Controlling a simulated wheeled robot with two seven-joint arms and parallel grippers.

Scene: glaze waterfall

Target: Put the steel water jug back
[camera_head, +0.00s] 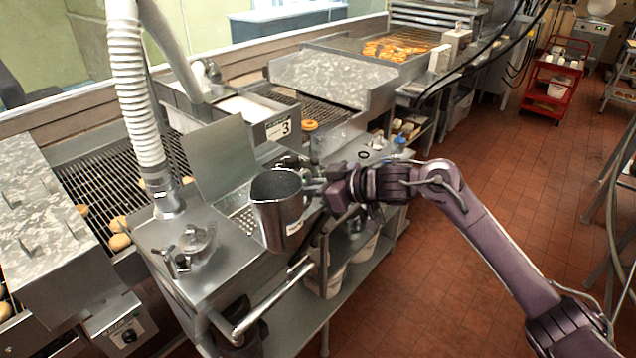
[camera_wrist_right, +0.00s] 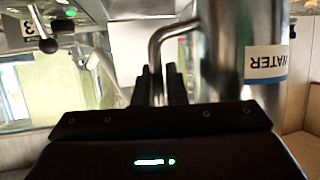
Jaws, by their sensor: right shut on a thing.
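The steel water jug (camera_head: 279,213) is in the middle of the head view, a tall steel vessel with a dark open top. It looks upright and hangs at the front edge of the steel counter. My right gripper (camera_head: 314,187) comes from the right and is shut on the jug's handle. In the right wrist view the jug's wall (camera_wrist_right: 245,45) fills the upper right, with a "WATER" label. Its bent handle (camera_wrist_right: 168,38) runs between the fingers of my right gripper (camera_wrist_right: 160,85). My left gripper is not in view.
The steel counter (camera_head: 205,262) has a small lidded pot (camera_head: 197,240) and a thick white hose (camera_head: 135,90) above it. A front rail (camera_head: 270,305) runs below the jug. Racks with doughnuts (camera_head: 310,125) lie behind. The red tile floor (camera_head: 480,180) is open at right.

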